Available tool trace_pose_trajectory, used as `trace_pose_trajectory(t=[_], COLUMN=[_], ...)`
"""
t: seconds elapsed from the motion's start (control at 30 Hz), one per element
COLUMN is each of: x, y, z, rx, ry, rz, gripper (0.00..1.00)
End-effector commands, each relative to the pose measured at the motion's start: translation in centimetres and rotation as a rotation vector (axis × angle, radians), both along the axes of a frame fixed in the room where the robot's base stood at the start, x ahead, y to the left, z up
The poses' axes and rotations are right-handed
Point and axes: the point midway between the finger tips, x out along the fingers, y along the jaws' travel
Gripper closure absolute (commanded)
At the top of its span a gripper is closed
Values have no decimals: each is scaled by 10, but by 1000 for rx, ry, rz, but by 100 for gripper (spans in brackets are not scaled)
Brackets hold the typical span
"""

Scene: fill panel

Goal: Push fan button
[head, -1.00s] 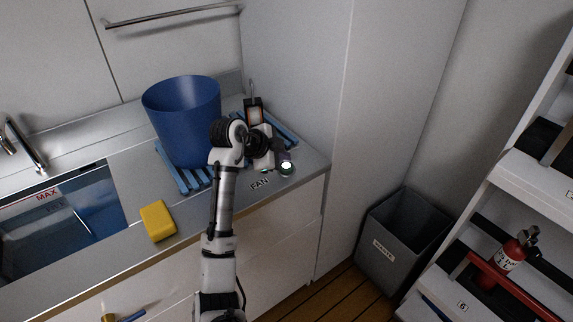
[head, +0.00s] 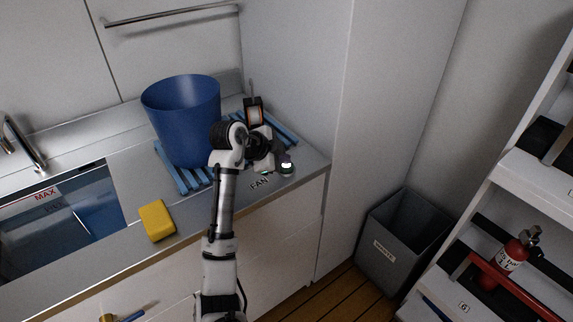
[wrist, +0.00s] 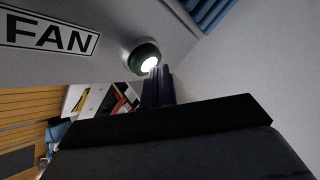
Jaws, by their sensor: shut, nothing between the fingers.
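The fan button (head: 286,168) is a round dark green button with a glowing white top, on the grey counter near its right front corner. In the wrist view the button (wrist: 144,57) shows at the upper middle. The FAN label (head: 259,183) lies beside it on the counter; it also shows in the wrist view (wrist: 48,33). My gripper (wrist: 157,84) is shut and empty, its dark fingertips very close to the button. I cannot tell whether they touch it. In the head view my wrist largely hides the fingers.
A blue bin (head: 185,125) stands on a blue slatted rack (head: 172,174) left of my wrist. A yellow sponge (head: 157,221) lies near the counter's front edge. A sink (head: 60,215) is at the left. A tall white wall panel (head: 295,90) rises behind the button.

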Motion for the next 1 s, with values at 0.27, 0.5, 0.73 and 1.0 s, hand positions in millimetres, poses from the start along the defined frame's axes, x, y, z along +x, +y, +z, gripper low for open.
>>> trace_pose_trajectory(t=[0.27,0.5,0.73,1.0], x=[0,0,0,0], y=[0,0,0,0], z=[-3,-6,-7,3], rx=[0,0,0,1], ry=[0,0,1,0], rz=[0,0,-1,-1], gripper=[100,100,100,100])
